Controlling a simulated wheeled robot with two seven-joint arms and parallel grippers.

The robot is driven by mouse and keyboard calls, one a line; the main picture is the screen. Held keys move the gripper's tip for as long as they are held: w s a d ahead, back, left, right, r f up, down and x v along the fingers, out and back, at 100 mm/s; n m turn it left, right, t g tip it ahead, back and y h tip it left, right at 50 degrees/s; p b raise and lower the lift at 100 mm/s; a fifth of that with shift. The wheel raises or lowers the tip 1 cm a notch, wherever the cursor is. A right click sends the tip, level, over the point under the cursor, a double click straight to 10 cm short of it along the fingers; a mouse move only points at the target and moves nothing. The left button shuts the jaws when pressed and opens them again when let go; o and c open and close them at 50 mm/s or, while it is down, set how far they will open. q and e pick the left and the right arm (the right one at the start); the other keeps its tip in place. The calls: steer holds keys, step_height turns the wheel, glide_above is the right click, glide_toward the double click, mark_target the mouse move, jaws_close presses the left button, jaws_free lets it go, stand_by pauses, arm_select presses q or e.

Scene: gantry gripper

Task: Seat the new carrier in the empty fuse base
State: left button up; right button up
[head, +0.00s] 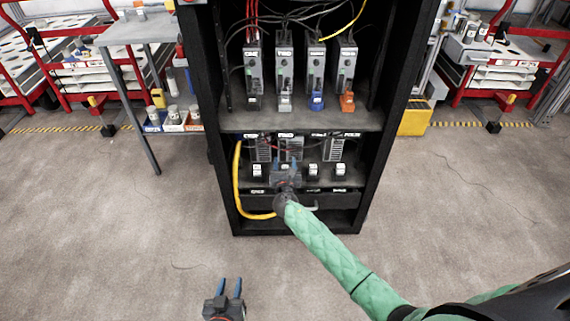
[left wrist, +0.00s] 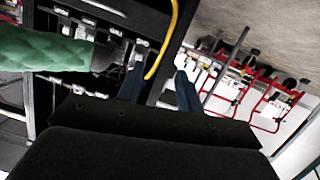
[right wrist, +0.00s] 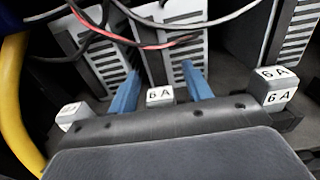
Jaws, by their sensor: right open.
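My right gripper (head: 288,166) is at the lower shelf of the black cabinet, open. In the right wrist view its blue fingers (right wrist: 160,85) stand apart, and a white block marked 6 A (right wrist: 160,95) shows between them. I cannot tell whether they touch it. Another white block (right wrist: 72,115) is to the left, and a white 6 A block (right wrist: 276,86) is to the right. I cannot tell which block is the new carrier, nor make out an empty fuse base. My left gripper (head: 230,284) is open and empty, low in front of the cabinet.
Grey units stand on the upper shelf (head: 240,122), with blue (head: 316,102) and orange (head: 347,102) parts below. Cables hang around them. A yellow cable (head: 238,185) loops down the lower bay's left side. A table (head: 140,28) stands left. The floor in front is mostly clear.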

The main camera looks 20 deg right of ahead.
arm_select(q)
steer(key=s+f+g, duration=0.2)
steer(key=s+f, duration=0.2)
steer(key=f, duration=0.3)
steer(key=shift+a+f+g+y+p, duration=0.2)
steer(key=shift+g+y+p, duration=0.1)
steer(key=shift+g, duration=0.1)
arm_select(e)
steer(key=v, duration=0.7)
steer(key=shift+s, duration=0.4)
steer(key=shift+a, duration=0.15)
